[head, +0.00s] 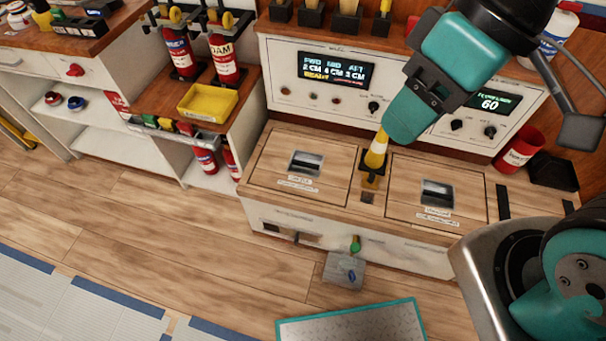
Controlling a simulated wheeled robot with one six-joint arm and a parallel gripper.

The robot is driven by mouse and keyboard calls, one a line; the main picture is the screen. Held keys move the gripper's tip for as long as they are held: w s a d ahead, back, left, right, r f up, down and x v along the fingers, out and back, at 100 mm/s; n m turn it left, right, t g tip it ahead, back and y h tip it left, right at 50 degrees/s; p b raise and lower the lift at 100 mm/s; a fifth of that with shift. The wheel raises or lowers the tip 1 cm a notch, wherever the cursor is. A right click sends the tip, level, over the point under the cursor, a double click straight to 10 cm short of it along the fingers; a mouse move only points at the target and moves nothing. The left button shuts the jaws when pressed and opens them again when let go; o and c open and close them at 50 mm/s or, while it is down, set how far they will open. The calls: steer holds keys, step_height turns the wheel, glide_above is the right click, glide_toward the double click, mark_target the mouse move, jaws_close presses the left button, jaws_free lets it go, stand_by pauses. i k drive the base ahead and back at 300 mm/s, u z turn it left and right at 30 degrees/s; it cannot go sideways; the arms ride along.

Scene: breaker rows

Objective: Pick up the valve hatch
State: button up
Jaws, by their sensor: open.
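Two wooden hatches are set in the top of the low white cabinet, each with a recessed metal pull and a small label: a left hatch (260,166) and a right hatch (455,191). Both lie flat and closed. The labels are too blurred to read, so I cannot tell which is the valve hatch. My gripper (398,128) comes down from the upper right, open, above the back of the cabinet between the hatches. Its tip overlaps the top of a yellow-and-white handle in view; I cannot tell if they touch. It holds nothing that I can see.
The yellow-and-white handle (376,155) stands upright between the hatches. A red cup (517,150) and a black box (553,171) are at the back right. A yellow tray (207,102) and red extinguishers (224,58) stand left. The wooden floor (130,215) in front is mostly clear.

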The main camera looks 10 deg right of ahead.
mark_target(319, 169)
steer(key=k, duration=0.3)
steer(key=u, duration=2)
steer(key=i, duration=2.4)
steer(key=z, duration=3.2)
steer(key=i, duration=0.5)
steer(key=u, duration=0.05)
